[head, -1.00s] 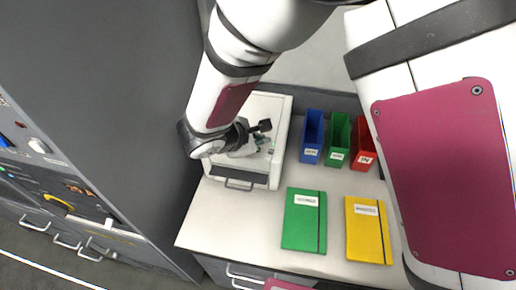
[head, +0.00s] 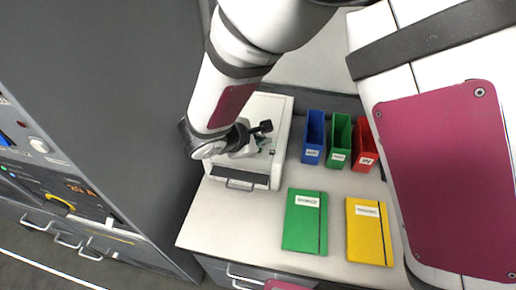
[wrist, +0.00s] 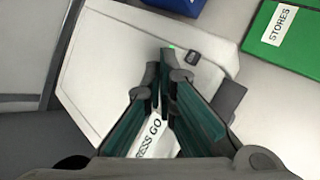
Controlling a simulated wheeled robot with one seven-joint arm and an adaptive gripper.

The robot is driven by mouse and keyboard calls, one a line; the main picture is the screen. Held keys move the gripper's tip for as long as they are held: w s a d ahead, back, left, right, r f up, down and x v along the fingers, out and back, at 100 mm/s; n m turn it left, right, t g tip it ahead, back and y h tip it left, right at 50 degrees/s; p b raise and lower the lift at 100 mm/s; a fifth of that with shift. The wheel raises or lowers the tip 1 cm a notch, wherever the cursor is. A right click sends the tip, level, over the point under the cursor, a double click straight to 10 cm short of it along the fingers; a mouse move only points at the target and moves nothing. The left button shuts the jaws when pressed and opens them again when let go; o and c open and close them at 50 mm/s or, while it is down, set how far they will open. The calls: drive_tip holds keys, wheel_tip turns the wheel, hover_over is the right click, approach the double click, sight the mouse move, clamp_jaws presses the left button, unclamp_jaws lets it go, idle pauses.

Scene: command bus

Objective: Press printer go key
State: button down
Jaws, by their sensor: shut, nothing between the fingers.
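The white printer (head: 268,106) stands on the counter beside the dark wall, and it fills much of the wrist view (wrist: 110,62). My gripper (wrist: 160,60) is shut and empty, its green-sided fingers pointing over the printer's top. A small dark key (wrist: 193,57) lies just right of the fingertips in the wrist view. A tiny green light (wrist: 171,46) shows right by the tips. A "PRESS GO" label (wrist: 151,140) is partly hidden under the fingers. In the head view my gripper (head: 262,142) is over the printer's right part. I cannot tell whether the tips touch it.
Blue (head: 313,138), green (head: 339,142) and red (head: 364,148) bins stand right of the printer. A green folder (head: 304,222) and a yellow folder (head: 368,232) lie in front of them. A grey control panel (head: 50,185) is at the left.

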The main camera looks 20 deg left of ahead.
drive_tip(key=shift+f+b, duration=0.75)
drive_tip(key=shift+b, duration=0.15)
idle(1.1)
drive_tip(key=shift+r, duration=0.2)
drive_tip(key=shift+r+p, duration=0.3)
drive_tip(key=shift+r, duration=0.25)
drive_tip(key=shift+r+p, duration=1.25)
drive_tip(key=shift+r, duration=1.3)
